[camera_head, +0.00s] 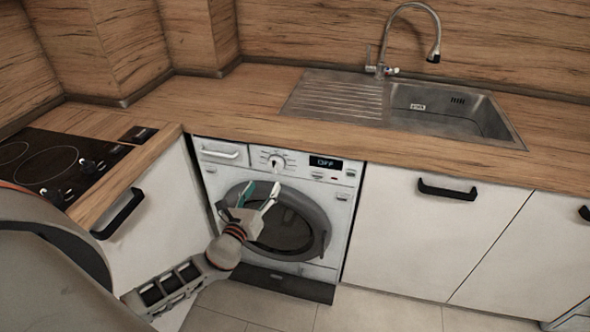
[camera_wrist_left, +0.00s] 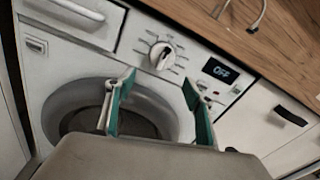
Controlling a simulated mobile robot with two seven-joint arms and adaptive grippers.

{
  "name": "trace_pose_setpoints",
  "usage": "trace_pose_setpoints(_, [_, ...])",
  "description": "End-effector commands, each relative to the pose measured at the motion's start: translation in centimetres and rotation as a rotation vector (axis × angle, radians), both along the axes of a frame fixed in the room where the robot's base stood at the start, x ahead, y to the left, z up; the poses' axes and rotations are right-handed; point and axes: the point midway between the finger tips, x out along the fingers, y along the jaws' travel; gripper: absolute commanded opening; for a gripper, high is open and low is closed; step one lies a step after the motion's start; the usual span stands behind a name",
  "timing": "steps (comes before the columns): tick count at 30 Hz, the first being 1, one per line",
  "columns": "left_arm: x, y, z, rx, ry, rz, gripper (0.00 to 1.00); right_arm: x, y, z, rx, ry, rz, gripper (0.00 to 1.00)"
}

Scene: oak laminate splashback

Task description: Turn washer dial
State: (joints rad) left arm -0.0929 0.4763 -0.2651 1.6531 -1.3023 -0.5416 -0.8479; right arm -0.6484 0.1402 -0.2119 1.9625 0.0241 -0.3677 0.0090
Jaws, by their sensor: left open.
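The washer (camera_head: 335,215) is a white front-loader under the wooden counter, with a dark round door. Its dial (camera_head: 275,163) is a round white knob on the top panel, right of the detergent drawer. The dial also shows in the left wrist view (camera_wrist_left: 162,56), with marks around it. The display (camera_wrist_left: 220,71) reads OFF. My left gripper (camera_head: 258,192) is open and empty in front of the washer, below the dial and over the door's upper part. In the left wrist view its two fingers (camera_wrist_left: 158,85) are spread apart, with the dial beyond them. My right gripper is not in view.
A wooden counter (camera_head: 235,105) overhangs the washer and carries a metal sink (camera_head: 450,112) with a tap. A black hob (camera_head: 40,165) is on the left. White cabinets with dark handles (camera_head: 447,191) flank the washer. The floor in front is clear.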

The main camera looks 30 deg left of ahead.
Motion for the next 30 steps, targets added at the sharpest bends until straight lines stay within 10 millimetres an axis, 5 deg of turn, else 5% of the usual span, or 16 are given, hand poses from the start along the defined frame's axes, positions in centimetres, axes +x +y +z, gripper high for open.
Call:
trace_pose_setpoints(18, [7.2,1.4,0.6,0.058,-0.011,-0.002,0.53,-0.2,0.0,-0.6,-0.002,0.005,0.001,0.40])
trace_pose_setpoints(30, [8.1,1.6,0.6,0.056,-0.010,-0.001,0.53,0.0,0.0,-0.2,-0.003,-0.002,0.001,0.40])
